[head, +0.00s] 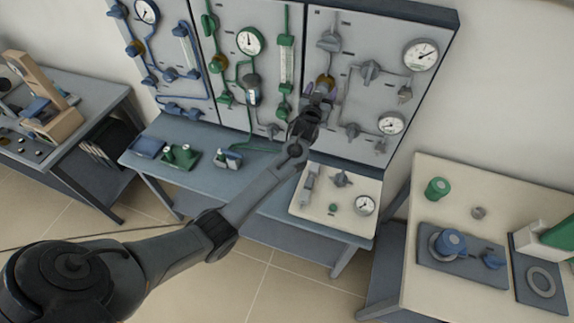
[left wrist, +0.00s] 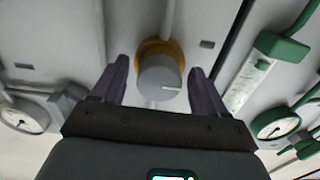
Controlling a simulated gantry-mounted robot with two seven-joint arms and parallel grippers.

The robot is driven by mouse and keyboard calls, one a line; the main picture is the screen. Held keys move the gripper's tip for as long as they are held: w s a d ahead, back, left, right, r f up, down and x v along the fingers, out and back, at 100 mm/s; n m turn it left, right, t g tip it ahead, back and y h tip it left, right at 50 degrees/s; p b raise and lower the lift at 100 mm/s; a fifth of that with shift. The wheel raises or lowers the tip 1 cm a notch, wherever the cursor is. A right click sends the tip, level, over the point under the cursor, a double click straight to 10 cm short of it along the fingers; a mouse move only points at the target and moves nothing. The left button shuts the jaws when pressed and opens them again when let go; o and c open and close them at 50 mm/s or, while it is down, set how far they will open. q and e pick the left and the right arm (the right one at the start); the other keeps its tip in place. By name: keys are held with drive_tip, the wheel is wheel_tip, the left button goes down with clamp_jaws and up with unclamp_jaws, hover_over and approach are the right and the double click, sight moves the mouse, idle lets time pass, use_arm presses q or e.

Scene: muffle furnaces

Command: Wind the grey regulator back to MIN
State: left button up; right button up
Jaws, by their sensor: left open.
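The grey regulator is a round grey knob (left wrist: 160,78) with a white pointer line, set in front of a yellow ring (left wrist: 152,48). In the left wrist view the line points to the right. My left gripper (left wrist: 159,66) is open, with one dark finger on each side of the knob and a gap visible on both sides. In the head view my left gripper (head: 321,92) is at the grey panel (head: 350,90) and hides most of the regulator; part of its yellow ring (head: 325,80) shows. I cannot read a MIN mark. My right gripper is not in view.
Grey valves (head: 370,71) and two gauges (head: 421,54) are on the panel to the right. A green flowmeter (head: 285,62) is on the neighbouring panel at left. A side table (head: 480,190) is at right.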

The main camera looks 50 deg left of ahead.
use_arm(q)
drive_tip(key=s+d+f+m+g+h+p, duration=0.1)
drive_tip(key=s+d+p, duration=0.3)
drive_tip(key=s, duration=0.5)
drive_tip(key=s+d+f+g+h+p, duration=0.1)
drive_tip(key=s+d+p, duration=0.3)
drive_tip(key=s, duration=0.5)
drive_tip(key=s+d+f+m+g+h+p, duration=0.1)
drive_tip(key=s+d+p, duration=0.3)
drive_tip(key=s, duration=0.5)
drive_tip(key=shift+d+m+g+h+p, duration=0.3)
drive_tip(key=shift+h+p, duration=0.2)
drive_tip(key=shift+p, duration=0.6)
